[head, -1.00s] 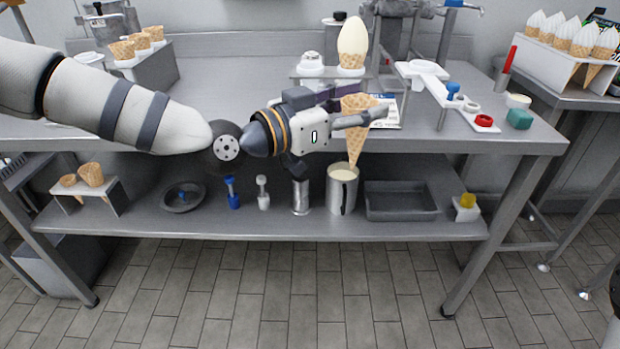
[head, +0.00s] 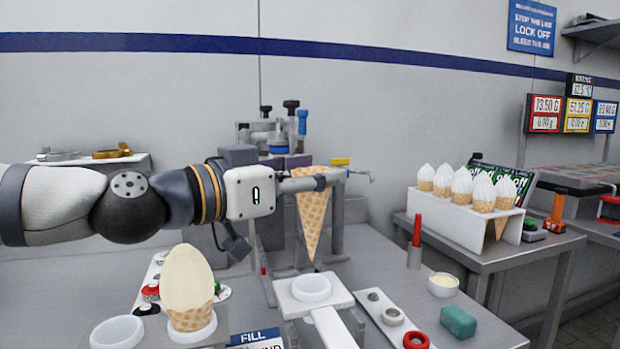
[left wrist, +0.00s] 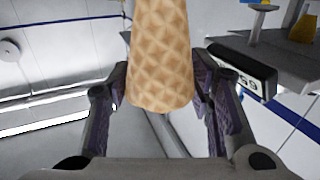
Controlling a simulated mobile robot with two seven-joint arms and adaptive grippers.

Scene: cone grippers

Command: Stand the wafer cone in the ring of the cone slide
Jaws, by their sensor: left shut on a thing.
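My left gripper (head: 318,182) reaches in from the left and is shut on the wafer cone (head: 312,225). The cone hangs upright, tip down and wide end at the fingers. The left wrist view shows the cone (left wrist: 160,55) between both fingers. The cone slide (head: 335,328) has a white plate with a raised white ring (head: 311,289) below the cone. The cone's tip appears just above the ring's far side, apart from it; the exact depth is hard to judge. My right gripper is not in view.
A filled cone (head: 188,280) stands in a holder at front left, beside an empty white ring (head: 117,332). Right of the slide are a red ring (head: 416,340), a green block (head: 458,321) and a cream-filled cup (head: 443,284). A dispensing machine (head: 280,135) stands behind the gripper.

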